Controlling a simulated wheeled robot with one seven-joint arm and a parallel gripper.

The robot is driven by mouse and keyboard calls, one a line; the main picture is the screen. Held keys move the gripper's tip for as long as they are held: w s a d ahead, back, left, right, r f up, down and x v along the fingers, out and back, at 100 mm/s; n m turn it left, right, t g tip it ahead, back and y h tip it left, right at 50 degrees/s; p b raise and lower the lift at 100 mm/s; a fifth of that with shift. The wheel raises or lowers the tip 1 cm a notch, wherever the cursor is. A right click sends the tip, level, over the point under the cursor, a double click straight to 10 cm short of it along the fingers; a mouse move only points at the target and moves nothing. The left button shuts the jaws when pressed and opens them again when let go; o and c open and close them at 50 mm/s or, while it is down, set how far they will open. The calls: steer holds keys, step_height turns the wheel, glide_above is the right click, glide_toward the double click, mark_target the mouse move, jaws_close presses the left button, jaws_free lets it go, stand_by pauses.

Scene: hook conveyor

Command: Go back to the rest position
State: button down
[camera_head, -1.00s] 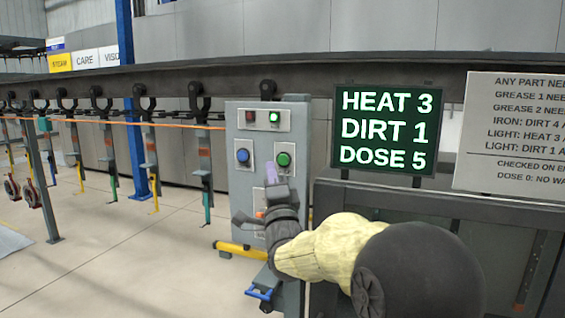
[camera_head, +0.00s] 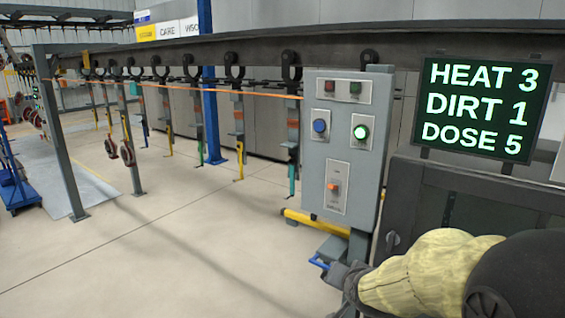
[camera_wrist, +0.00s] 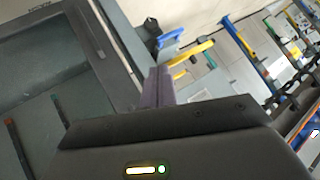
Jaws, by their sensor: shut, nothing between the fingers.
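My gripper (camera_wrist: 158,88) is shut and empty, its purplish fingers together in the wrist view. In the head view my arm reaches in from the lower right, with the dark wrist low in front of the control post's foot; the fingertips cannot be made out there. The grey control post (camera_head: 342,160) stands right of centre, clear of my gripper.
A sign (camera_head: 480,108) reads HEAT 3, DIRT 1, DOSE 5, above a dark cabinet (camera_head: 455,195) close to my arm. Hooks hang from the overhead rail (camera_head: 225,50). The floor (camera_head: 190,240) at left is open.

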steer(key=s+f+n+g, duration=0.2)
steer(key=s+f+g, duration=0.2)
steer(key=s, duration=0.4)
steer(key=s+f+n+g, duration=0.3)
steer(key=s+f, duration=0.2)
steer(key=s, duration=0.4)
steer(key=shift+d+f+g, duration=0.25)
steer(key=shift+d+g, duration=0.15)
steer(key=shift+d, duration=0.05)
stand_by(1.8)
